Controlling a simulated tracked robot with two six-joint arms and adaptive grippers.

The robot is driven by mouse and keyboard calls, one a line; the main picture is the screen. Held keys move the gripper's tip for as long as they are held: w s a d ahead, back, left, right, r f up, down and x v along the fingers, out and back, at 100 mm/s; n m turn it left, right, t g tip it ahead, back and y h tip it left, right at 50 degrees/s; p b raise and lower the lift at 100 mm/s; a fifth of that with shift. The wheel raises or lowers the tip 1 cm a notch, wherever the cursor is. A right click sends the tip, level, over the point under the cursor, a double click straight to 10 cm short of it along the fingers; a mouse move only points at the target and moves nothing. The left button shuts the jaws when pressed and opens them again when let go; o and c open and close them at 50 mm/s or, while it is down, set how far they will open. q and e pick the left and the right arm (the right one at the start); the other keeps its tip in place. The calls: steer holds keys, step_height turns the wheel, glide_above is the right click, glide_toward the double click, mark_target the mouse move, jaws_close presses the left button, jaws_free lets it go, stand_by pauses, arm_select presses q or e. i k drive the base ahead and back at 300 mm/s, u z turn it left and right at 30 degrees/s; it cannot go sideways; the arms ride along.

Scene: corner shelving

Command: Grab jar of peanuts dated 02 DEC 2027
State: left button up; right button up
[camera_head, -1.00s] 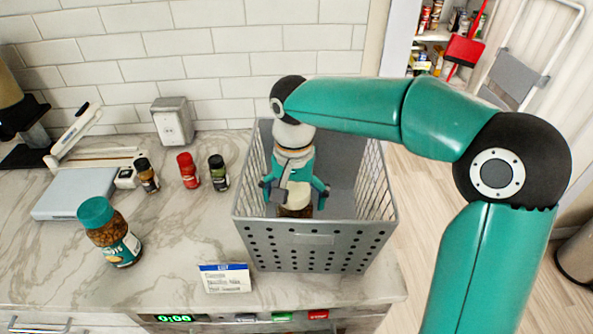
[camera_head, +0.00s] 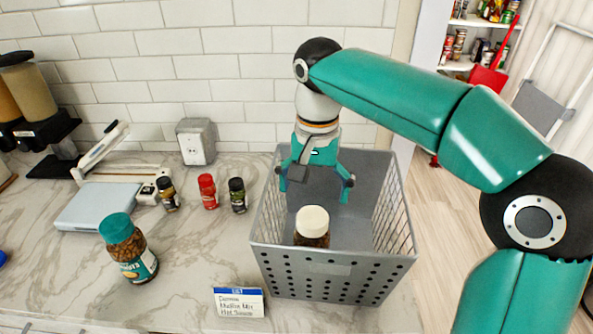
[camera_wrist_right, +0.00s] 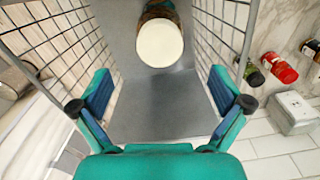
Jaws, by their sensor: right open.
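A jar with a teal lid and brown contents (camera_head: 130,250) stands on the counter at the left in the head view; its label ends in "nuts" and no date is readable. A second jar with a white lid (camera_head: 312,226) stands inside the grey basket (camera_head: 335,287); it also shows at the top of the right wrist view (camera_wrist_right: 160,42). My right gripper (camera_head: 315,187) is open and empty above the basket, higher than the white-lidded jar and behind it. Its spread fingers also show in the wrist view (camera_wrist_right: 161,104). My left gripper is out of view.
Small bottles with black (camera_head: 168,194), red (camera_head: 208,191) and dark green (camera_head: 238,196) tones stand left of the basket. A scale (camera_head: 98,206) and dispensers (camera_head: 38,100) are at left. The counter's middle is clear.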

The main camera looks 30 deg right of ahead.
mark_target(126, 243)
steer(key=k, duration=1)
